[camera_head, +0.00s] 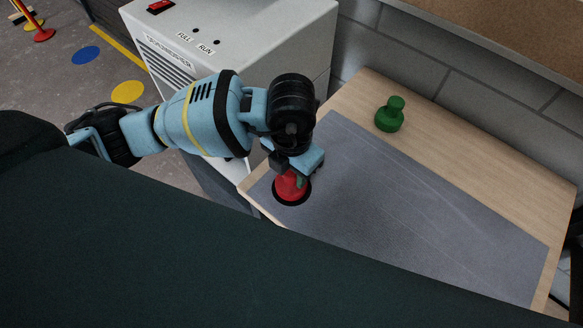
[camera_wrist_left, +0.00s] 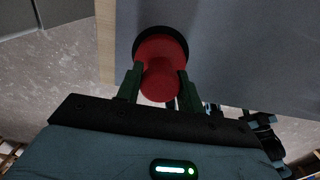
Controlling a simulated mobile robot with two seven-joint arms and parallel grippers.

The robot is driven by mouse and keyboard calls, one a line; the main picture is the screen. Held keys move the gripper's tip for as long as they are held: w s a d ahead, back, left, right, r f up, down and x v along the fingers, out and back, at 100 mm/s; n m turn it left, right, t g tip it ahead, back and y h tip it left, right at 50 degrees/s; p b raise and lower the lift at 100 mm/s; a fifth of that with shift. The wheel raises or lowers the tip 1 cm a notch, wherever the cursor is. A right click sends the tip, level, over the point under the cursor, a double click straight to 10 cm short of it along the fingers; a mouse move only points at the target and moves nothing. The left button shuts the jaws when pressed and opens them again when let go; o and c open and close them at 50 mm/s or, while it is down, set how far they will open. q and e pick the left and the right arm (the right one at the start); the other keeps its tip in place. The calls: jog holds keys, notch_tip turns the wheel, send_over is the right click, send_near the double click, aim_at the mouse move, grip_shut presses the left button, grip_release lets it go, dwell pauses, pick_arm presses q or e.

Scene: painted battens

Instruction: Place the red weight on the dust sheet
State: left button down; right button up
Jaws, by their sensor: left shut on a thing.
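The red weight (camera_head: 288,188) is at the left end of the grey dust sheet (camera_head: 400,215), with a black round rim around its lower end. My left gripper (camera_head: 298,178) comes down from above and is shut on the red weight. In the left wrist view the red weight (camera_wrist_left: 160,82) sits between the two dark green fingers of the left gripper (camera_wrist_left: 157,88). The grey sheet (camera_wrist_left: 240,50) is behind it. I cannot tell whether the weight touches the sheet. My right gripper is not in view.
The sheet lies on a wooden table (camera_head: 455,130). A green weight (camera_head: 390,115) stands on bare wood at the back. A grey-white machine cabinet (camera_head: 250,50) stands beside the table's left end. The sheet's middle and right are clear.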

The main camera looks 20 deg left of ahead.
pick_arm(q)
jog(key=shift+f, duration=0.15)
jog(key=c, duration=0.9)
grip_release()
notch_tip(320, 180, up, 12)
jog(key=p, duration=0.1)
